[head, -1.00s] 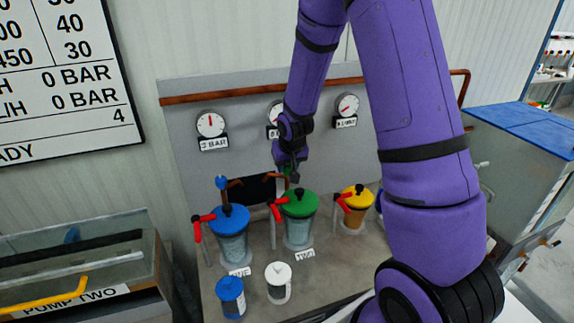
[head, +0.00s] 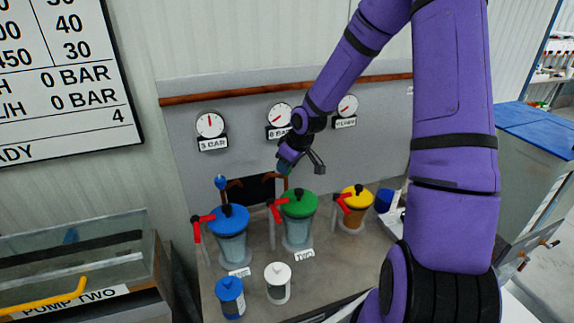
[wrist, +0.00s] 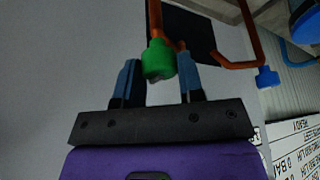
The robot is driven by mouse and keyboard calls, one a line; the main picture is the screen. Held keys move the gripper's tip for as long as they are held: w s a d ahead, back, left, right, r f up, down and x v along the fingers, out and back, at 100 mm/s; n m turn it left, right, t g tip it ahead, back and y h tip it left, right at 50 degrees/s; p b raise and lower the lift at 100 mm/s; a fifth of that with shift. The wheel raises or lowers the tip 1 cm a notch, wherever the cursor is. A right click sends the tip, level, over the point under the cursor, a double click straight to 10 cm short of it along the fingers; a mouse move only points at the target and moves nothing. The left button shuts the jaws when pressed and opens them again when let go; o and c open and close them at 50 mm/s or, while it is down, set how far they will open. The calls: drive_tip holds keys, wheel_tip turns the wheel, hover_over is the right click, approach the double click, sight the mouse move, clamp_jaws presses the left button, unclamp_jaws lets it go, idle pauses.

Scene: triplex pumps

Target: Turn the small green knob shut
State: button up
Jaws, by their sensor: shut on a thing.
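The small green knob (wrist: 158,60) sits at the end of a copper pipe in the wrist view. My gripper (wrist: 157,72) is shut on it, with one blue-grey finger on each side. In the head view my gripper (head: 286,164) is tilted down and to the left, in front of the back panel and above the large green-lidded canister. The small green knob is hidden or too small to tell apart there.
A small blue knob (head: 221,182) on a neighbouring pipe stands left, also in the wrist view (wrist: 267,77). Canisters with blue (head: 229,218), green (head: 299,204) and yellow (head: 357,197) lids, each with a red lever, stand below. Gauges (head: 279,115) line the panel.

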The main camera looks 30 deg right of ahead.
drive_tip(key=shift+n+y, duration=0.4)
drive_tip(key=shift+n, duration=0.6)
drive_tip(key=shift+g, duration=0.3)
drive_tip(key=o, duration=0.9)
drive_tip(key=v, duration=1)
drive_tip(key=shift+s+r, duration=0.15)
drive_tip(key=shift+r, duration=0.15)
drive_tip(key=shift+d, duration=0.1)
